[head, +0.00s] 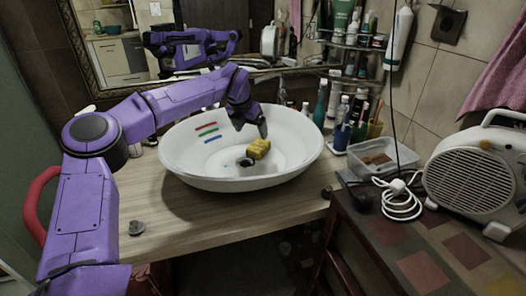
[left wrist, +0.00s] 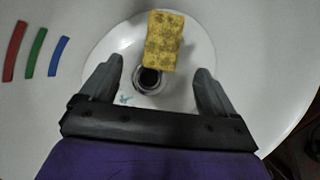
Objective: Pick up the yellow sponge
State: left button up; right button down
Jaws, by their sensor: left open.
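The yellow sponge (head: 258,148) lies inside the white basin (head: 190,165), near the dark drain hole. In the left wrist view the sponge (left wrist: 163,41) has dark spots and lies just beyond the drain (left wrist: 149,79). My left gripper (head: 254,130) reaches down into the basin from above, close to the sponge. In the left wrist view its two fingers (left wrist: 156,76) are spread apart with nothing between them but the basin floor and drain. The sponge is beyond the fingertips, about centred between them. My right gripper does not show.
Red, green and blue stripes (head: 208,132) mark the basin's inner left wall. Bottles (head: 341,135) and a clear plastic box (head: 382,158) stand to the right. A fan heater (head: 474,178) and white cable (head: 400,200) are farther right. A mirror (head: 160,40) is behind.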

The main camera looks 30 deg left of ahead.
aim_at(258, 144)
pick_arm(q)
jog(key=p+x, duration=0.1)
jog(key=x, duration=0.3)
jog(key=shift+w+f, duration=0.15)
jog(key=shift+f, duration=0.1)
jog(key=shift+w+f, duration=0.2)
jog(key=shift+f, duration=0.1)
jog(key=p+x, duration=0.1)
jog(key=x, duration=0.3)
jog(key=shift+w+d+p, duration=0.2)
jog(key=shift+w+p, duration=0.1)
jog(key=shift+p, duration=0.1)
jog(key=shift+w+f, duration=0.1)
jog(key=shift+f, duration=0.2)
jog(key=shift+r, duration=0.1)
jog(key=c, duration=1.1)
